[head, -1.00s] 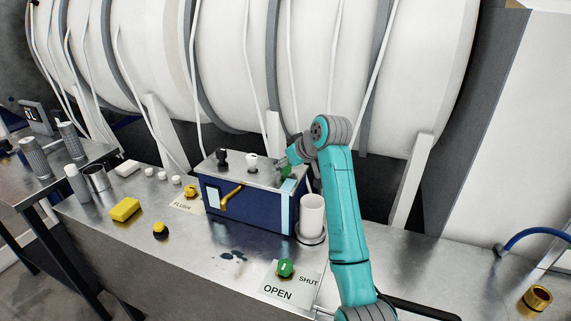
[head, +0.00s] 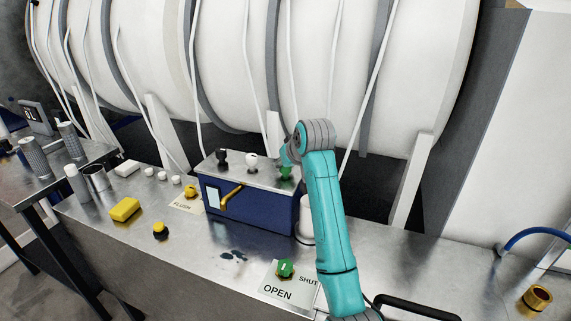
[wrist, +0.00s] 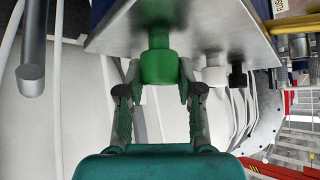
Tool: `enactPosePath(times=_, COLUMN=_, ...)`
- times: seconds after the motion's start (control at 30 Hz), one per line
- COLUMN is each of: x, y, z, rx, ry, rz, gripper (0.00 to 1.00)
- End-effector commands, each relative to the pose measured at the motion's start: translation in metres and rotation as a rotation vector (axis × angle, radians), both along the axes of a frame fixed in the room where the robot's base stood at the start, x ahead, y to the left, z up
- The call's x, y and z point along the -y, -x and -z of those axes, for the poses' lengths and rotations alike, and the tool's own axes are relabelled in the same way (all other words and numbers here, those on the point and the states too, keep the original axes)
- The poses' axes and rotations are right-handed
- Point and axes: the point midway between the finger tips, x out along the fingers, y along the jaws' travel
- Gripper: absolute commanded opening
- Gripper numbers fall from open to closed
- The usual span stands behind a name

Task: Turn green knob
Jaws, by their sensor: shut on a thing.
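The blue box (head: 253,208) stands on the metal bench with black, white and green knobs along its top. The green knob (head: 286,173) is at the right end of that top, partly hidden by my arm in the head view. In the wrist view, the green knob (wrist: 157,66) sits between the two fingers of my gripper (wrist: 158,82), which are shut on it. A second green knob (head: 285,268) is on the bench front beside a plate marked OPEN and SHUT. My gripper is not on that one.
The white knob (head: 252,161) and black knob (head: 222,157) are left of the held knob. A yellow handle (head: 230,196) sticks out of the box front. A white cylinder (head: 305,222) stands close right, partly behind my arm. A large white tank (head: 240,60) is behind.

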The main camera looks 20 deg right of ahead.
Motion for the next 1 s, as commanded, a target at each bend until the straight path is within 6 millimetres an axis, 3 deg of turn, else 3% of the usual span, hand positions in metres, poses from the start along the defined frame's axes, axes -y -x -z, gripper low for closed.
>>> enactPosePath(times=0.17, x=0.001, y=0.000, z=0.000, rx=0.001, ry=0.000, rz=0.000, gripper=0.01)
enactPosePath(times=0.2, x=0.001, y=0.000, z=0.000, rx=0.001, ry=0.000, rz=0.000, gripper=0.46)
enactPosePath(times=0.27, x=0.001, y=0.000, z=0.000, rx=0.000, ry=0.000, rz=0.000, gripper=0.61)
enactPosePath(times=0.67, x=0.001, y=0.003, z=-0.004, rx=0.000, ry=0.000, rz=-0.001, gripper=0.61)
enactPosePath(times=1.0, x=0.007, y=0.043, z=-0.045, rx=0.003, ry=0.000, rz=-0.002, gripper=0.61)
